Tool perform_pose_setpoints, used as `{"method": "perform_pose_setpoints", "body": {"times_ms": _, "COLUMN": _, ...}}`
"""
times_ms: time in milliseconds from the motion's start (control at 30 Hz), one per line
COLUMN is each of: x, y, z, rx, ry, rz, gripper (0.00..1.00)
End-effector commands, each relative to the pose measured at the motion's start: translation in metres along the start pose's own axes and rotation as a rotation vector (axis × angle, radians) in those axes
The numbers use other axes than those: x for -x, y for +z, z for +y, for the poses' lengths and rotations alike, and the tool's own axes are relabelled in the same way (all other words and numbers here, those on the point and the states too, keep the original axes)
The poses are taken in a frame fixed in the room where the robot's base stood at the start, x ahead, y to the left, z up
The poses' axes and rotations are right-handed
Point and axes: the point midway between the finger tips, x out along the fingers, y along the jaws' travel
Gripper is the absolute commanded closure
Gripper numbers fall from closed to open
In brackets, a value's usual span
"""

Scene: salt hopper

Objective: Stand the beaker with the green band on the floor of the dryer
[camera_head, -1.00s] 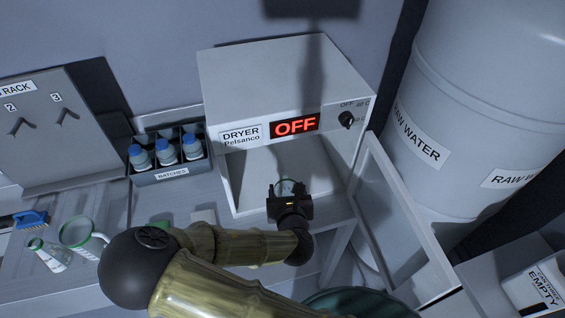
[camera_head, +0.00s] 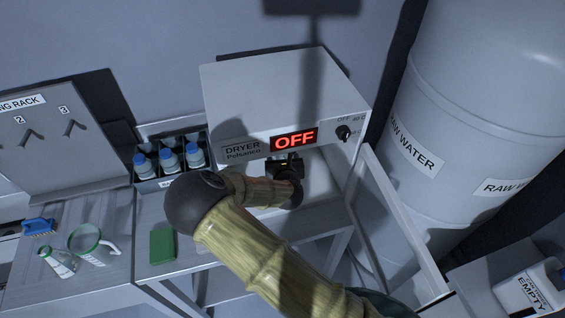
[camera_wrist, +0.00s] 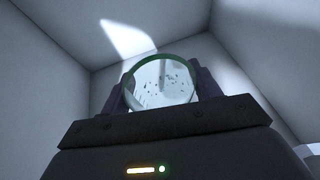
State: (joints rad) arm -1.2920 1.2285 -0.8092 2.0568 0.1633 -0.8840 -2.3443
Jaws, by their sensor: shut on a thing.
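The dryer (camera_head: 255,90) stands on the bench with its door (camera_head: 400,215) open to the right and its display reading OFF. My gripper (camera_head: 285,165) reaches into the dryer's opening, just below the front panel. In the wrist view, my gripper (camera_wrist: 160,88) is shut on a clear glass beaker with a green band (camera_wrist: 150,63) at its rim. Dark specks show on or through the glass. Pale dryer walls surround it. The beaker's base is hidden, so I cannot tell whether it touches the dryer floor.
A rack of blue-capped bottles (camera_head: 170,158) stands left of the dryer. A green block (camera_head: 162,246), a flask (camera_head: 60,262), a green-rimmed glass vessel (camera_head: 88,240) and a blue brush (camera_head: 38,226) lie further left. A raw water tank (camera_head: 470,110) stands right.

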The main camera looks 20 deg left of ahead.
Motion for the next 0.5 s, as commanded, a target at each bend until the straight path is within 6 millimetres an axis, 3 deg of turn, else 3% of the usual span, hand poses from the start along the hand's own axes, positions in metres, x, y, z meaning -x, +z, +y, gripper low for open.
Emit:
{"method": "perform_pose_setpoints", "body": {"times_ms": 233, "x": -0.002, "y": -0.004, "z": 0.0, "rx": 0.0, "ry": 0.0, "rz": 0.0, "gripper": 0.65}}
{"method": "perform_pose_setpoints", "body": {"times_ms": 500, "x": -0.012, "y": -0.03, "z": 0.0, "rx": 0.0, "ry": 0.0, "rz": 0.001, "gripper": 0.65}}
